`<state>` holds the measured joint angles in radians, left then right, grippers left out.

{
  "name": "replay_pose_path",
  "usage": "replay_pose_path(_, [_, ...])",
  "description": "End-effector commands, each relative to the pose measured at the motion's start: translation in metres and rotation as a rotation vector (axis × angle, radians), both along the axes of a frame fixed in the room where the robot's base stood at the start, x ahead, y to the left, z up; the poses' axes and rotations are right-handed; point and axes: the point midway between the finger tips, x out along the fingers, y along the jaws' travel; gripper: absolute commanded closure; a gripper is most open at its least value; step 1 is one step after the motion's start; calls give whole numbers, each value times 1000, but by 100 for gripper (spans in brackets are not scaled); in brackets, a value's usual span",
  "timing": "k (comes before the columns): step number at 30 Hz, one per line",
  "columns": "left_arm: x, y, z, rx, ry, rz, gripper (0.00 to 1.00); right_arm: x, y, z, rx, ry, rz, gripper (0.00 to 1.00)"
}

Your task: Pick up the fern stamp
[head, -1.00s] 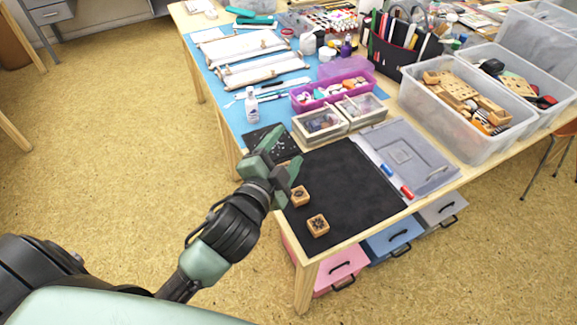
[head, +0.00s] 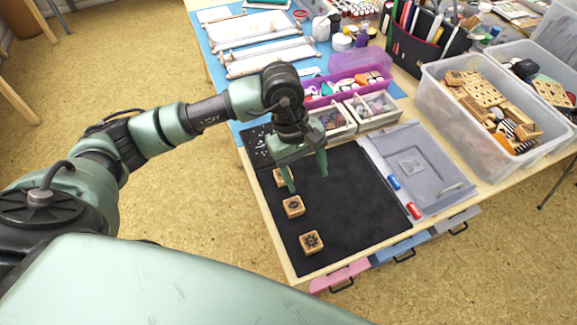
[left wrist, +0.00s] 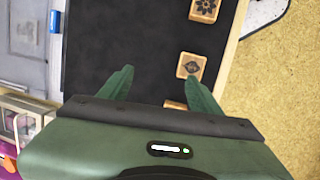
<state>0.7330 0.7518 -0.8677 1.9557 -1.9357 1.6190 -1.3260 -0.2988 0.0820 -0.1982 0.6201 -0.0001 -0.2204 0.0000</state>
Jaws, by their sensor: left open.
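Three small wooden block stamps stand in a row along the left edge of the black mat (head: 350,210). The nearest stamp (head: 311,242) has a flower-like mark, seen also in the left wrist view (left wrist: 204,8). The middle stamp (head: 293,206) shows a dark leaf-like mark in the left wrist view (left wrist: 191,66). The far stamp (head: 279,178) is partly hidden by my left gripper's finger, and its mark cannot be read. I cannot tell for sure which is the fern stamp. My left gripper (head: 307,180) is open and empty, pointing down above the mat beside the far stamp.
A grey inkpad-like tray (head: 425,170) with blue and red markers lies right of the mat. A clear bin of wooden blocks (head: 455,125) is at right. The mat's middle is clear.

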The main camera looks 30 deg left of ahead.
Motion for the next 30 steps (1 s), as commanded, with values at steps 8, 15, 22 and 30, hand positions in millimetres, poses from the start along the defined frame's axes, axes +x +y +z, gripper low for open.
replay_pose_path(8, [13, 68, -3, 257, -12, -35, 36, 0, 1, 1, 1, -1, 1, 41])
replay_pose_path(15, [13, 69, -29, 257, -9, -35, 36, -1, 2, 8, 2, 1, 1, 41])
replay_pose_path(22, [16, 70, -63, 256, -9, -35, 36, -2, 4, 18, 5, 2, 1, 41])
replay_pose_path(30, [17, 71, -75, 255, -15, -36, 36, -2, 4, 18, 5, 2, 1, 41])
